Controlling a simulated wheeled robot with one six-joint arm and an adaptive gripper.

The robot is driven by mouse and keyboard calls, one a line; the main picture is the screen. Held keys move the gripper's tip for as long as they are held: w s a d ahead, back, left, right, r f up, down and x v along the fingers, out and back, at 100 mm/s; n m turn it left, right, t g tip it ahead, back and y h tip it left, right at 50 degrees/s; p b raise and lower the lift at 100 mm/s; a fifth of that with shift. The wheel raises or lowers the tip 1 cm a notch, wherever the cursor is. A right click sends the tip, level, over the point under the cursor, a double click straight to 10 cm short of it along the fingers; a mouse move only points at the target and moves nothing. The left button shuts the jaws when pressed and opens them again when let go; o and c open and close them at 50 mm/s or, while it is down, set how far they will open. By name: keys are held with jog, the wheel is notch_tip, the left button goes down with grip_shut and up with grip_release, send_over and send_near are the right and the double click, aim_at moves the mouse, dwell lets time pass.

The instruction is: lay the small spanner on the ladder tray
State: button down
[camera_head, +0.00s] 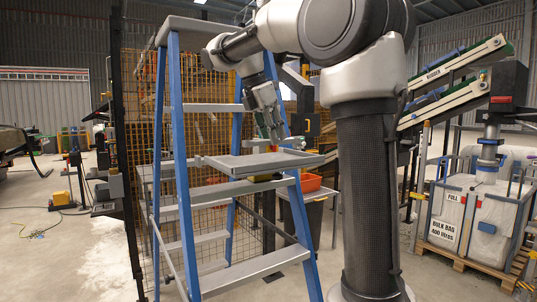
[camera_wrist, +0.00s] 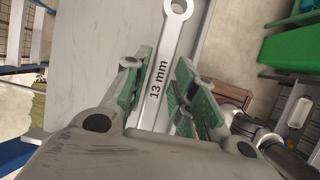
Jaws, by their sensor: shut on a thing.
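My gripper (camera_head: 272,136) is just above the grey ladder tray (camera_head: 235,163), which is fixed to the blue-railed step ladder (camera_head: 176,120). In the wrist view my gripper (camera_wrist: 158,72) has its green pads on either side of a silver spanner marked "13 mm" (camera_wrist: 166,50). The spanner's ring end points away from the gripper, and its other end is hidden by the gripper body. The grey surface of the tray (camera_wrist: 85,60) shows behind the spanner. I cannot tell whether the spanner touches the tray.
A yellow mesh fence (camera_head: 205,135) is behind the ladder. A conveyor (camera_head: 450,85) and a bulk bag on a pallet (camera_head: 480,225) are at the right. The floor at left is mostly open.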

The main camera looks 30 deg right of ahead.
jog(key=shift+f, duration=2.65)
jog(key=shift+f, duration=0.1)
jog(key=c, duration=1.2)
grip_release()
jog(key=shift+o, duration=0.2)
jog(key=v, duration=1.2)
jog(key=s+f+m+t+y, duration=0.4)
jog(key=s+f+m, duration=1.4)
jog(key=s+f, duration=0.4)
notch_tip(320, 180, down, 3)
jog(key=shift+s+a, duration=0.35)
